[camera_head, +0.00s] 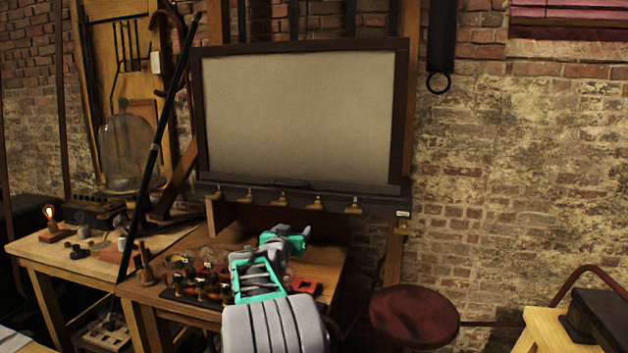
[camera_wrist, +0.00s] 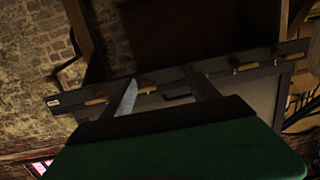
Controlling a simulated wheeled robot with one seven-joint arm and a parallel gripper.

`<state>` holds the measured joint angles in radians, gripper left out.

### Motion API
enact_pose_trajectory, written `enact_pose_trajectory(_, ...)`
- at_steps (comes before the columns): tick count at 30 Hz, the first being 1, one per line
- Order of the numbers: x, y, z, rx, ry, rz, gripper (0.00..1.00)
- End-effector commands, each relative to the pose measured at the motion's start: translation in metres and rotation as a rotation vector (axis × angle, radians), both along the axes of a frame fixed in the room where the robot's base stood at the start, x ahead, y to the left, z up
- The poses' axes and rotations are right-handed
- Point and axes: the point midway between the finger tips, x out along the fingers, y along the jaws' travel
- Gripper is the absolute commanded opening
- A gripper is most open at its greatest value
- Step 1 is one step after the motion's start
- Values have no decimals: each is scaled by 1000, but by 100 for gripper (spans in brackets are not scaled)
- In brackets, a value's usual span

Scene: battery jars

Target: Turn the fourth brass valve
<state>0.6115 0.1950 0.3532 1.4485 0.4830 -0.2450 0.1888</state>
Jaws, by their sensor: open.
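A row of several brass valves runs along the dark ledge (camera_head: 235,191) under the big framed panel in the head view. Counted from the left, the fourth brass valve (camera_head: 314,203) is second from the right. The wrist view is turned over, and there the fourth valve (camera_wrist: 147,88) shows just beside the pale left finger. My gripper (camera_wrist: 160,76) is open and empty, its fingers spread below the ledge. Another valve (camera_wrist: 95,101) lies left of the fingers, and two more show to the right.
A wooden bench (camera_head: 322,262) with small dark and red apparatus stands below the panel. A dark slanted pole (camera_head: 155,150) stands to the left. A round red stool (camera_head: 413,314) stands at right. Open air lies between my gripper and the ledge.

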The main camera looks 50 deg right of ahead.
Motion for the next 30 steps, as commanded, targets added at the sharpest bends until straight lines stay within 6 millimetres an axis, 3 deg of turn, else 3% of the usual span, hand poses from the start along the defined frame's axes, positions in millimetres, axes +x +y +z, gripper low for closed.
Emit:
enact_pose_trajectory(1,-9,-24,22,-45,-25,-39,69)
enact_pose_trajectory(4,-20,-48,38,-109,-57,-79,69)
enact_pose_trajectory(15,1,-103,39,-119,-64,-84,69)
enact_pose_trajectory(21,9,-119,38,-119,-63,-81,69)
enact_pose_trajectory(28,10,-120,38,-118,-64,-81,69)
enact_pose_trajectory(30,10,-120,38,-119,-63,-81,65)
